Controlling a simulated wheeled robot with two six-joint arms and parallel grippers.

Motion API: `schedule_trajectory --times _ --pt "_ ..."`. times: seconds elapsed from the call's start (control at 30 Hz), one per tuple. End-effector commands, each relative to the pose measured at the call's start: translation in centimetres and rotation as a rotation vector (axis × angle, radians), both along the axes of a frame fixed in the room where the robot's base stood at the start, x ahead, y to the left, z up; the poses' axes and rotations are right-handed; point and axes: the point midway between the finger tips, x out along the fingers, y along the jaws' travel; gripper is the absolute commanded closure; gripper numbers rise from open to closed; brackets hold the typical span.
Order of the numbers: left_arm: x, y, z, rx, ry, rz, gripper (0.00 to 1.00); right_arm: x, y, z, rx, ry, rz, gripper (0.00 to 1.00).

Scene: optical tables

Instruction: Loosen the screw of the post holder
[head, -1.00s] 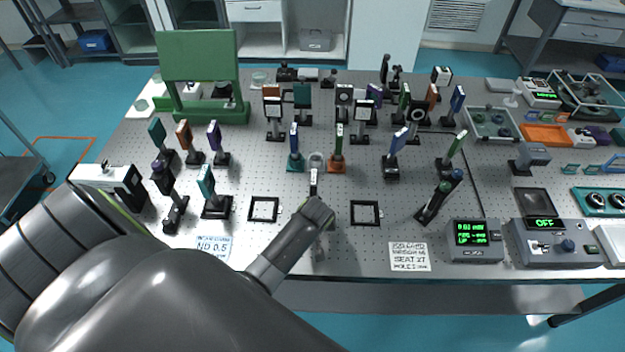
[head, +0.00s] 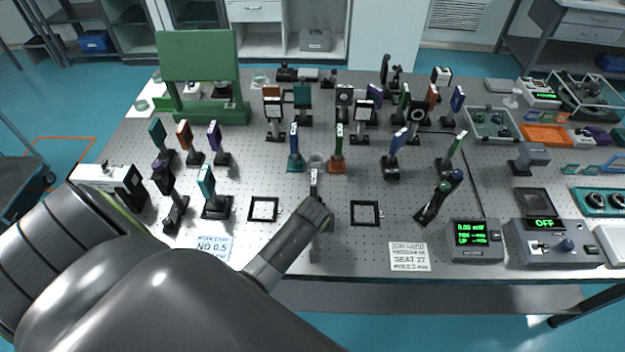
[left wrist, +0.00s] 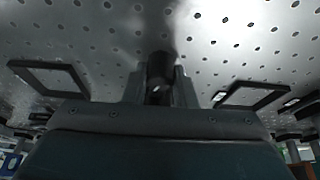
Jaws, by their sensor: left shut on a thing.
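My left gripper (head: 314,184) reaches in from the left over the front middle of the perforated table. In the left wrist view its two fingers (left wrist: 160,92) are shut on a small dark round knob, the screw (left wrist: 160,68). A pale grey cylinder, which looks like the post holder (head: 316,160), stands just beyond the fingertips in the head view. The gripper and wrist hide most of the screw in the head view, and I cannot tell how far it is turned. My right gripper is not in view.
Black square frames lie left (head: 263,209) and right (head: 366,213) of the gripper. A printed card (head: 409,257) and a green-lit meter (head: 474,238) are at the front right.

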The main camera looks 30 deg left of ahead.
Motion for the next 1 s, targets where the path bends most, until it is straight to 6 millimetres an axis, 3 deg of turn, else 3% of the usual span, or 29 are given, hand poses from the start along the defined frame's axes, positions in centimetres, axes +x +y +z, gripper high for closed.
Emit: schedule_trajectory --times 0.4,0.43,0.57,1.0 --pt "-0.01 0.02 0.04 0.000 -0.001 -0.049 0.98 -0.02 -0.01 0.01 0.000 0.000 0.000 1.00" --pt "0.00 0.01 0.04 0.000 -0.001 -0.049 0.72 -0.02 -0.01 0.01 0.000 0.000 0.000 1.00" --pt "0.00 0.01 0.04 0.001 -0.001 -0.048 0.55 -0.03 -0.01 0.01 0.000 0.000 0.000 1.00" --pt "-0.18 -0.15 0.53 0.000 -0.003 -0.048 0.54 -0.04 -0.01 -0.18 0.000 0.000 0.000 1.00"
